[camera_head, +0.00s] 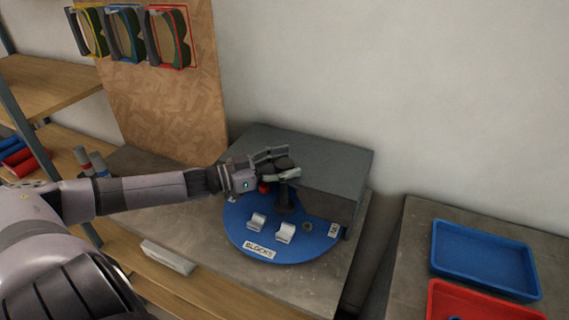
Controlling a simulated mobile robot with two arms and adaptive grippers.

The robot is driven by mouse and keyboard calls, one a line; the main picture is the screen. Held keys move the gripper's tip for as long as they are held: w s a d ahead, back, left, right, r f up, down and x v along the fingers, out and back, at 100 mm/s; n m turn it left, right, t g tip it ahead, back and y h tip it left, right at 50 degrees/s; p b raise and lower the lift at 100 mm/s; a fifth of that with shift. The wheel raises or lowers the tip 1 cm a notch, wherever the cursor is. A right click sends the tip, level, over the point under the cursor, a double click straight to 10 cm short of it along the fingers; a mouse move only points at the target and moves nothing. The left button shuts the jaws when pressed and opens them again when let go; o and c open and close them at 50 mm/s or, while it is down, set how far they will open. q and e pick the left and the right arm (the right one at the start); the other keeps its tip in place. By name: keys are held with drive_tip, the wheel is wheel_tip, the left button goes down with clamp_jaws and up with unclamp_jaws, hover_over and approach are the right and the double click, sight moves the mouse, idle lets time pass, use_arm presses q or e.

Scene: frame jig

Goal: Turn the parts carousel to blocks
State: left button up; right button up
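The parts carousel is a round blue turntable (239,222) on the grey bench, its back part under a dark grey box-shaped cover. A white label reading BLOCKS (259,250) is at its front edge. Two light blocks (257,221) (285,232) sit on the disc behind that label. A dark post (284,196) rises near the disc's middle. My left gripper (279,162) is at the post's top, its fingers apart with something dark between them. I cannot tell whether they press on it. A small red thing (263,188) shows just below the gripper. My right gripper is not in view.
The grey cover (325,170) stands close behind and right of my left gripper. A pale bar-shaped thing (168,257) lies at the bench's front left. A blue tray (484,258) and a red tray (470,302) are on the right surface. A tool board (165,110) stands at back left.

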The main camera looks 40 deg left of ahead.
use_arm(q)
drive_tip(key=shift+o, duration=0.2)
drive_tip(key=shift+v, duration=3.75)
drive_tip(key=shift+a, duration=0.1)
